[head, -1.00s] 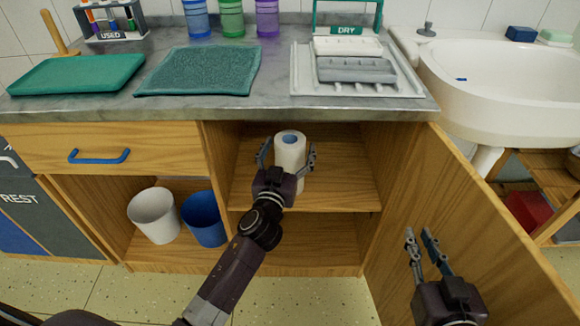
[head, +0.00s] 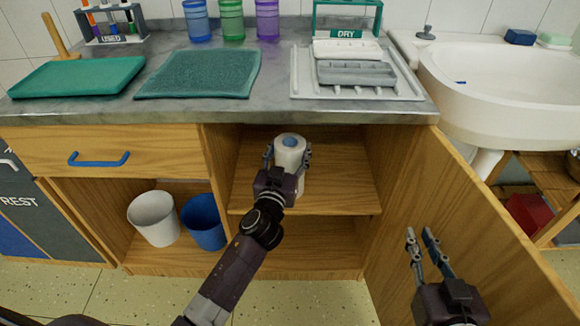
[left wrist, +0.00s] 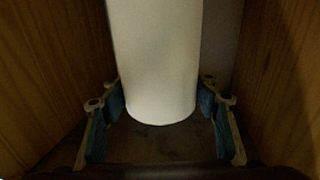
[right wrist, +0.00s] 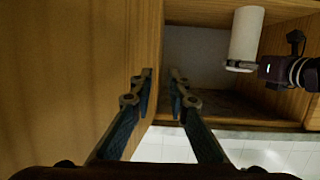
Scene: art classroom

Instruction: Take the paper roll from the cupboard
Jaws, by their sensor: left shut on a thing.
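The fingers hide part of the roll's lower half in the head view. My right gripper (head: 423,240) is open and empty in front of the open cupboard door (head: 470,215).
The grey counter (head: 270,105) overhangs the cupboard, with a dry rack (head: 347,35) and a green mat (head: 200,73) on it. A white bin (head: 155,218) and a blue bin (head: 204,222) stand in the left compartment. A sink (head: 495,80) is at right.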

